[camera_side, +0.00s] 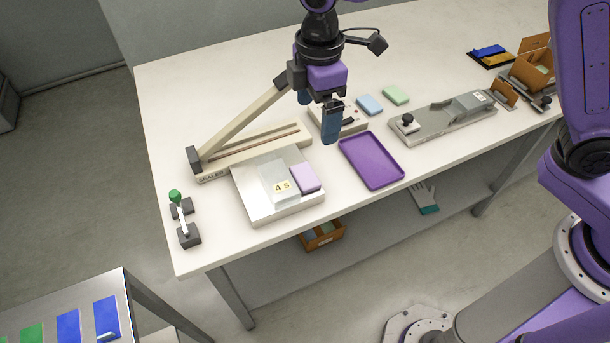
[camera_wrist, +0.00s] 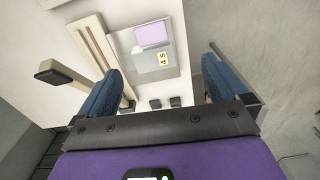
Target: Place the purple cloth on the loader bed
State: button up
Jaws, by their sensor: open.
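The purple cloth looks like a pale lilac folded pad (camera_side: 304,177). It lies at the right side of a white platform (camera_side: 285,214), against a clear sheet marked 45. In the wrist view the lilac pad (camera_wrist: 152,34) shows at the top, ahead of my gripper. My gripper (camera_side: 318,116) hangs above the table behind and right of the pad, apart from it. Its blue fingers (camera_wrist: 160,85) are spread wide with nothing between them. I cannot tell for certain which thing is the loader bed; a long grey fixture with a channel (camera_side: 440,119) stands at the right.
A beige sealer (camera_side: 255,150) with a raised arm stands left of my gripper. An empty purple tray (camera_side: 371,161) lies right of the platform. Blue (camera_side: 369,104) and green (camera_side: 395,95) pads lie behind it. A green-knobbed lever (camera_side: 181,218) stands at the left edge.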

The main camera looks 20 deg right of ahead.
jog(key=w+a+f, duration=0.2)
jog(key=w+a, duration=0.1)
send_over(303, 176)
jog(key=shift+n, duration=0.3)
jog(key=f, duration=0.8)
jog(key=a+f, duration=0.1)
jog(key=f, duration=0.2)
jog(key=shift+w+f, duration=0.1)
jog(key=shift+f, duration=0.3)
jog(key=f, duration=0.2)
jog(key=d+f, duration=0.1)
jog(key=f, duration=0.1)
jog(key=shift+f, duration=0.55)
jog(key=shift+c, duration=0.3)
jog(key=c, duration=1)
jog(key=shift+o, duration=0.2)
jog(key=shift+r, duration=0.15)
